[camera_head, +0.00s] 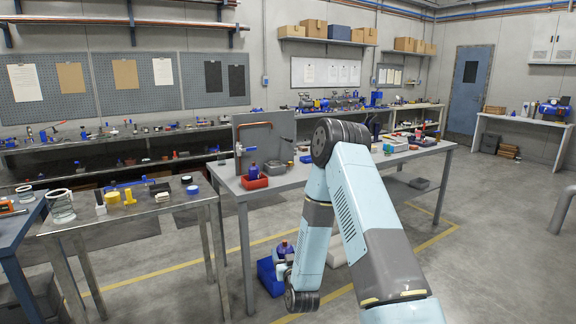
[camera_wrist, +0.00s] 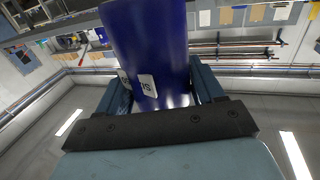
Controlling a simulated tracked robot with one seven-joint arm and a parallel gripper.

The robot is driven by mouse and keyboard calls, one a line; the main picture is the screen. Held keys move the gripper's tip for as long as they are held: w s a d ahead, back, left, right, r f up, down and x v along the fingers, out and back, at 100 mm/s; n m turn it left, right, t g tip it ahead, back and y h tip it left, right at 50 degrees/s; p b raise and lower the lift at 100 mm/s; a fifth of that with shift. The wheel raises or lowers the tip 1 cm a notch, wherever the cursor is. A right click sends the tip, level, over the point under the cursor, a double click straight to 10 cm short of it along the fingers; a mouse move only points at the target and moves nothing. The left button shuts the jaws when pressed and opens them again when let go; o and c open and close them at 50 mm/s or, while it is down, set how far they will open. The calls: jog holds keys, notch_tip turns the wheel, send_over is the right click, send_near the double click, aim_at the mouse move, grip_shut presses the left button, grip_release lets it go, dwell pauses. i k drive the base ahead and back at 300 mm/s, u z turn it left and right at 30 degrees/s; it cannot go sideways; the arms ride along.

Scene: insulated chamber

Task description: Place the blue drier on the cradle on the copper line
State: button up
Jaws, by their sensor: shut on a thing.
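The blue drier (camera_wrist: 150,45) is a glossy dark blue cylinder with small white labels. In the wrist view it stands between the two fingers of my gripper (camera_wrist: 160,88), which is shut on it. In the head view my gripper (camera_head: 284,262) is low, below the table top and partly hidden by my forearm; a blue rounded shape shows there. The copper line (camera_head: 256,125) runs along a grey upright panel on the middle table, well above my gripper. The cradle is too small to make out.
A blue bin (camera_head: 267,278) sits low beside my gripper. Another table (camera_head: 130,209) with loose parts stands left. Open floor lies right.

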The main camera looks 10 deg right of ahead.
aim_at(269, 144)
jog(key=z, duration=0.1)
jog(key=i, duration=0.9)
jog(key=z, duration=0.1)
